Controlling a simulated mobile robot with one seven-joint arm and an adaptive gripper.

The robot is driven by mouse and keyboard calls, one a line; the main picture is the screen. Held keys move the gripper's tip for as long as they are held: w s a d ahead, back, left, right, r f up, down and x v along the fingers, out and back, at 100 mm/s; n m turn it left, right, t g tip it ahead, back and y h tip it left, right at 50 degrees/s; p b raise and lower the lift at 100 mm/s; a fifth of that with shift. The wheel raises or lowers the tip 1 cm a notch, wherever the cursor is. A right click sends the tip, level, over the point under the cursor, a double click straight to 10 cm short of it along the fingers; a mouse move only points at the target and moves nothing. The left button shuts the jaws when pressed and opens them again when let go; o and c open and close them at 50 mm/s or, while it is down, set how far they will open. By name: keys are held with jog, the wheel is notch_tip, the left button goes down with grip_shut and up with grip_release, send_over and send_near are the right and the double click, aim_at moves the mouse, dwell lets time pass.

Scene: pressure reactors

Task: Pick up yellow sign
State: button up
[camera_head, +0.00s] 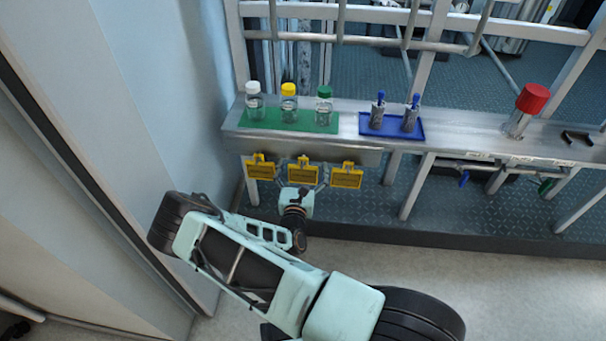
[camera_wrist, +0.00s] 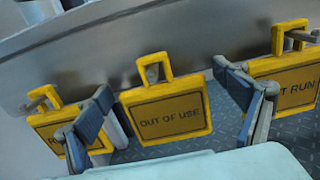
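Three yellow signs with loop handles hang in a row below the front edge of the metal shelf. In the head view they are the left sign (camera_head: 260,167), the middle sign (camera_head: 303,171) and the right sign (camera_head: 346,177). In the wrist view the middle sign (camera_wrist: 168,114) reads "OUT OF USE". The right sign (camera_wrist: 287,72) reads partly "T RUN", and the left sign (camera_wrist: 48,124) is partly covered by a finger. My gripper (camera_wrist: 168,108) is open, its two blue-padded fingers apart on either side of the middle sign, not visibly touching it.
The metal shelf (camera_head: 230,118) holds a green mat (camera_head: 262,122) with three bottles and a blue tray (camera_head: 392,134) with two small devices. A red-capped valve (camera_head: 532,98) stands further right. A pale wall (camera_head: 165,80) is close on the left.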

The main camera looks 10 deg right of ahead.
jog(key=c, duration=1)
jog(key=shift+r, duration=0.15)
